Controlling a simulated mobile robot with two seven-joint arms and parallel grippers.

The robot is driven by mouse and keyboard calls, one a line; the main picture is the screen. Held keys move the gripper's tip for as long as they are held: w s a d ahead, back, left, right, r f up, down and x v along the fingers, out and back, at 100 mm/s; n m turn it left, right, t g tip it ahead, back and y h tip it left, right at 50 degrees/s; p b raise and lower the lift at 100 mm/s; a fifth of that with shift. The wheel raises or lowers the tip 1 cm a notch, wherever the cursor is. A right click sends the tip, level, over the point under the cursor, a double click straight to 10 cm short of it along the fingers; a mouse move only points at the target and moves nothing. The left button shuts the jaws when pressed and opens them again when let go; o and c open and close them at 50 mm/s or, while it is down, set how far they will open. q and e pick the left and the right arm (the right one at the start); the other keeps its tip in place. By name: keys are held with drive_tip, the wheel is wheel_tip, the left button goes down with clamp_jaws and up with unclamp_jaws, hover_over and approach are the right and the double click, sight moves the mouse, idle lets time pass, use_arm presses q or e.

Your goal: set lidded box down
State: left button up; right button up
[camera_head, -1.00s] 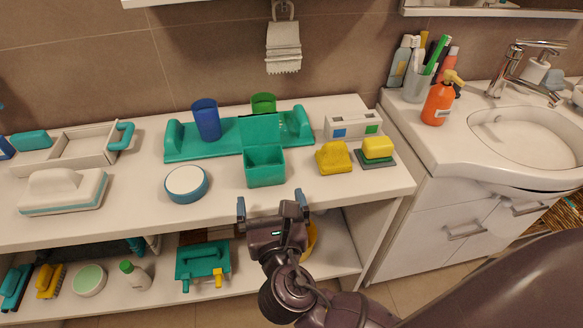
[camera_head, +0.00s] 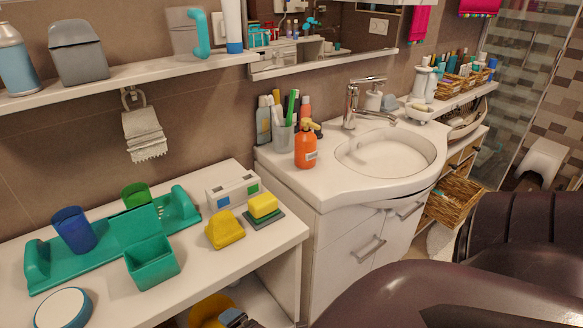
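A teal open-topped box (camera_head: 152,263) stands upright on the white shelf top, with a flat teal panel like a raised lid at its back. It sits in front of a long teal rack (camera_head: 99,246), and no gripper touches it. My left gripper is not in view.
A blue cup (camera_head: 74,230) and a green cup (camera_head: 136,195) stand at the rack.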

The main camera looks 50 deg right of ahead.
drive_tip(key=s+d+f+m+g+y, duration=0.1)
drive_tip(key=s+d+f+m, duration=0.4)
drive_tip(key=m, duration=0.9)
drive_tip(key=s+d, duration=0.1)
drive_tip(key=s, duration=0.2)
drive_tip(key=shift+s+d+m, duration=0.2)
drive_tip(key=shift+m, duration=0.1)
